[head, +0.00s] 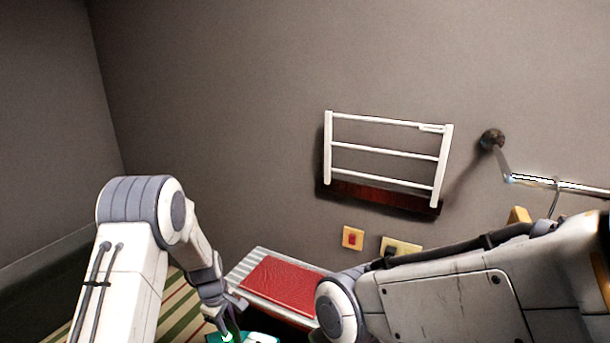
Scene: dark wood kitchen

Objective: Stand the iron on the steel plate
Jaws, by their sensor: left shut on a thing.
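My left gripper (226,312) points down at the bottom edge of the head view. It is shut on a teal and white thing, which looks like the iron (260,338); most of it is cut off by the frame edge, so I cannot tell its tilt or what is under it. Just behind it is a board with a red pad (285,285) and a pale ribbed end (252,262). I cannot tell whether that ribbed part is the steel plate. My right arm crosses the lower right, and its gripper is outside the view.
A striped cloth surface (178,300) lies left of the red pad. A white rack (385,155) hangs on the brown wall, with a red switch (352,238) below it. A metal rail (560,185) is at the right. The wall area above is bare.

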